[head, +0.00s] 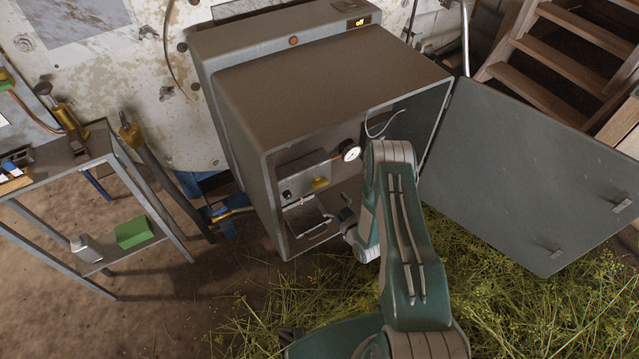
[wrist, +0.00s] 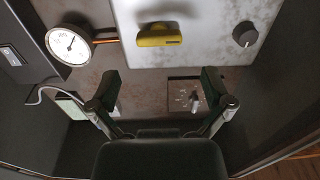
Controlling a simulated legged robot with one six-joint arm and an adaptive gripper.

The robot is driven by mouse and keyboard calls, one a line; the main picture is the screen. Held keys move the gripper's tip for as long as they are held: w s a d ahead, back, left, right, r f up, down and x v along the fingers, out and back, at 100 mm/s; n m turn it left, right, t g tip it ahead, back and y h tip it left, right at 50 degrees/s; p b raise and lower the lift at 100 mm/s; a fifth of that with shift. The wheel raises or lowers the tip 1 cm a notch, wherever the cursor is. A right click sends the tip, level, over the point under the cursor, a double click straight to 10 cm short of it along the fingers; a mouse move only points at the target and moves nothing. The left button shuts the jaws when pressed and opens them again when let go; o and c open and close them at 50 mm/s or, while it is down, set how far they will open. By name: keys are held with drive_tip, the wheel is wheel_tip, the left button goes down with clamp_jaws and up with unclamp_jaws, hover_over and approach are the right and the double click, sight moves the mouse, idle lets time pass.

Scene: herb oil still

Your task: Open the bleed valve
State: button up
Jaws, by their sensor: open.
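My gripper (wrist: 161,84) is open and empty inside a grey cabinet (head: 330,85), its two fingers spread wide. In the head view my arm partly hides it at the cabinet's opening. A yellow handle (wrist: 162,35) sits on a pale panel (wrist: 205,18), beyond the fingertips and apart from them; it also shows in the head view (head: 320,183). No label shows which part is the bleed valve.
A round white gauge (wrist: 70,45) and a dark knob (wrist: 245,34) flank the yellow handle. The cabinet door (head: 530,170) stands open at the right. A small tray (head: 308,216) sits low inside. A metal workbench (head: 75,165) stands left; cut herbs (head: 500,290) cover the floor.

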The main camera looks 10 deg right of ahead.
sight(320, 182)
drive_tip(key=x, duration=0.7)
drive_tip(key=shift+w, duration=0.4)
drive_tip(key=c, duration=1)
